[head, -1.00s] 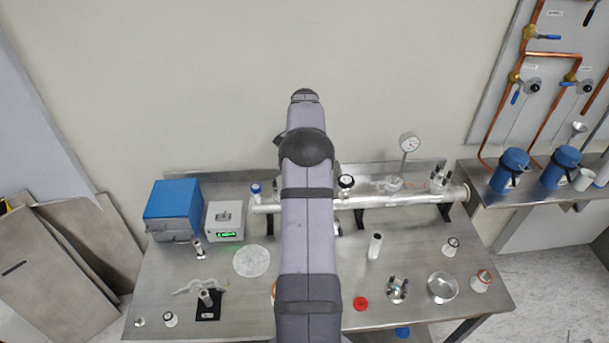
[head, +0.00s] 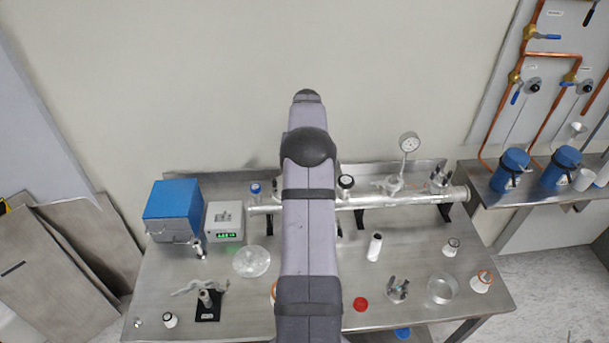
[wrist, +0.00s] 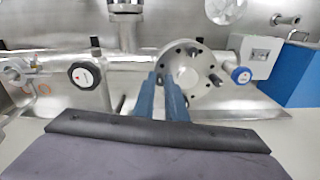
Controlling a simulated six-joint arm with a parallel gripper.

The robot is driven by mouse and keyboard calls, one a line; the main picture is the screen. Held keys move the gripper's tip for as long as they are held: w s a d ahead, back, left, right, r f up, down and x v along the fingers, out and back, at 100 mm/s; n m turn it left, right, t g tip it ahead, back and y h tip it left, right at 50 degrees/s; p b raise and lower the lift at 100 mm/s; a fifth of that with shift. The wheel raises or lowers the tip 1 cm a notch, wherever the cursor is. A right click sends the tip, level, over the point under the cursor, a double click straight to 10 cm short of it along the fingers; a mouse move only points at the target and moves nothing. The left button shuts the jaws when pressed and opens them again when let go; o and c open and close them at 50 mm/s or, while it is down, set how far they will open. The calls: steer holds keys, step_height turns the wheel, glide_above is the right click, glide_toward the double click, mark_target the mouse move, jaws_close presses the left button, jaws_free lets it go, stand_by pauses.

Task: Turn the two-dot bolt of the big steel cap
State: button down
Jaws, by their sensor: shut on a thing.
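The big steel cap (wrist: 193,68) is a round flange with a ring of bolts and holes, on the tube in the wrist view. My gripper (wrist: 160,77) has its two blue fingers at the cap's left edge, shut on a bolt there. The fingers hide this bolt, and I cannot make out any dots on it. In the head view my own arm covers the gripper and the cap.
The steel tube (head: 410,198) runs along the back of the bench, with a dial gauge (head: 409,143) upright on it. A black knob (wrist: 84,75) and a blue knob (wrist: 241,75) flank the cap. A blue box (head: 173,212) stands at left. Loose parts lie in front.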

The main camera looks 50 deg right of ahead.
steer(key=n, duration=1.1)
steer(key=shift+d, duration=0.1)
steer(key=shift+n, duration=2)
steer(key=c, duration=1.8)
jaws_free()
steer(key=shift+s, duration=0.1)
steer(key=shift+r, duration=0.15)
steer(key=shift+s+r+b, duration=0.2)
steer(key=shift+r+b, duration=1.05)
steer(key=shift+r, duration=2.35)
